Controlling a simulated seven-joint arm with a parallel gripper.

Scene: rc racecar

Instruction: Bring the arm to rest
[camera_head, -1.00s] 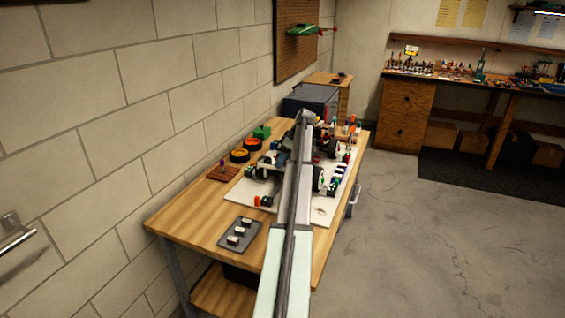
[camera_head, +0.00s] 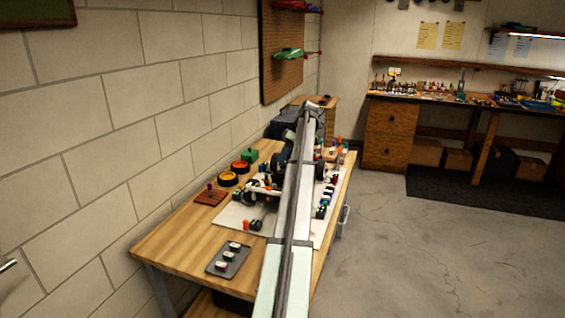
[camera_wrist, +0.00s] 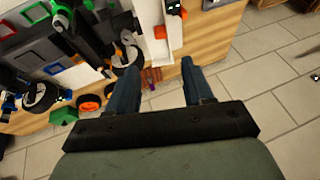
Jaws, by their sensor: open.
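My arm (camera_head: 293,195) stretches forward over the wooden workbench (camera_head: 185,238) in the head view, and its far end hides part of the racecar. The racecar (camera_head: 262,187), with black wheels, stands on a white mat (camera_head: 232,213). In the wrist view my gripper (camera_wrist: 160,70) is open, with two dark blue fingers apart and nothing seen held between them. Car parts and a wheel (camera_wrist: 42,97) show to the left of the fingers. The fingers look to be above the bench edge; their exact height cannot be told.
A grey tray (camera_head: 214,268) with small parts lies at the near bench end. Orange-black rings (camera_head: 228,179), a green block (camera_head: 250,155) and a brown stand (camera_head: 209,198) lie along the wall side. Open floor (camera_head: 420,250) is to the right.

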